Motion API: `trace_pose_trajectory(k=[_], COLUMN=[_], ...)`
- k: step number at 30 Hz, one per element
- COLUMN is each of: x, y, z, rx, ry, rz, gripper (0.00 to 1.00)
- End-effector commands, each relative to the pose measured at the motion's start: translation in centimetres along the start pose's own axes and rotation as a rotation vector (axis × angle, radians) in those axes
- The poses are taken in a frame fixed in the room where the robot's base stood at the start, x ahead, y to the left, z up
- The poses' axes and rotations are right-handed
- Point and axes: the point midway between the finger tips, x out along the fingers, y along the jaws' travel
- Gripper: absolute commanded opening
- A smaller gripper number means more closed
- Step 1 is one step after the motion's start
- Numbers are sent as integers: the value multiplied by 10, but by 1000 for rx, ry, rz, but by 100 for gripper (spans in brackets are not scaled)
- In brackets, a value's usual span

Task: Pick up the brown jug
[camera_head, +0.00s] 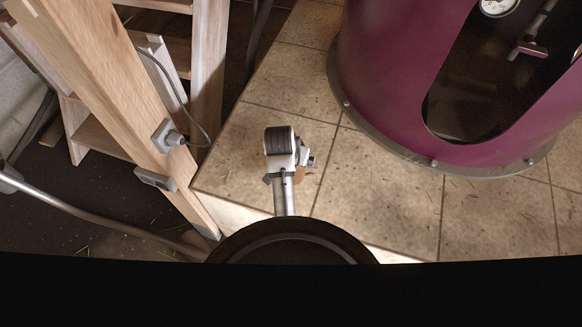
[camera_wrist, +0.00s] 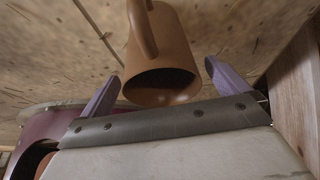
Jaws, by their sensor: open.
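The brown jug (camera_wrist: 177,42) shows in the wrist view at the upper middle, with its dark open mouth facing the camera and its handle on the near left side. My gripper (camera_wrist: 163,74) is open, with one purple finger on each side of the jug's mouth end. I cannot tell how far the jug reaches between the fingers, and no finger clearly touches it. In the head view my gripper (camera_head: 290,165) is seen from above over the tiled surface, and my wrist hides most of what is below it. Only a small brownish patch shows there.
A purple still body (camera_head: 390,90) with a dark opening and a gauge stands on the tiles (camera_head: 390,205) at the right. A wooden frame (camera_head: 110,80) with a socket and cable stands at the left, close to the tile edge. Bare tiles lie between them.

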Motion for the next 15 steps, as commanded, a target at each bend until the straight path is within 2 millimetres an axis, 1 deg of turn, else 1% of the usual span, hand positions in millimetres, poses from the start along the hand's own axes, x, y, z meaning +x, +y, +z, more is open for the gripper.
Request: trace_pose_trajectory(k=[1, 12, 14, 15], x=[0, 0, 0, -1], y=[0, 0, 0, 0], z=[0, 0, 0, 0], rx=[0, 0, 0, 0], ry=[0, 0, 0, 0], rz=[0, 0, 0, 0], gripper=[100, 52, 44, 42])
